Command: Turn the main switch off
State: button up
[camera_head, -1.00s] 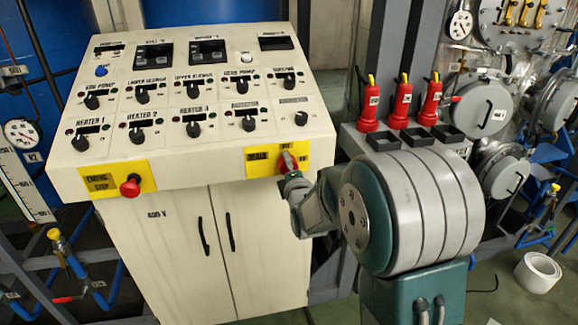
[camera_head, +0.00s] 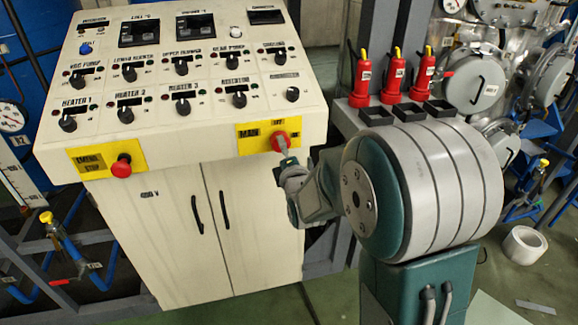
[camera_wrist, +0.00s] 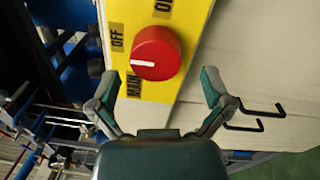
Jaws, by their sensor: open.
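The main switch is a round red knob (camera_head: 280,141) on a yellow plate (camera_head: 244,141) at the front right edge of the control panel. In the wrist view the knob (camera_wrist: 156,53) is large and in full view. Its white mark points left in the picture, to the side with the OFF label (camera_wrist: 117,36) and a little below that label. The ON label (camera_wrist: 163,6) is at the top edge. My gripper (camera_wrist: 158,82) is open and empty, its fingers spread wider than the knob and apart from it. In the head view my gripper (camera_head: 287,165) is just below and before the knob.
A red emergency stop button (camera_head: 121,166) is on the panel's left front. Black knobs, such as the Heater 3 one (camera_head: 184,107), fill the sloping panel (camera_head: 212,127). Red bottles with yellow tops (camera_head: 362,80) stand right of it. Cabinet handles (camera_head: 224,210) stick out below.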

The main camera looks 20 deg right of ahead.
jog(key=s, duration=0.8)
jog(key=shift+s+f, duration=0.15)
jog(key=shift+f, duration=0.15)
jog(key=s+r+m+g, duration=0.2)
jog(key=s+m+g, duration=1)
jog(key=s+m, duration=0.8)
jog(key=s, duration=0.4)
jog(key=shift+s+r+g, duration=0.35)
jog(key=shift+g, duration=0.05)
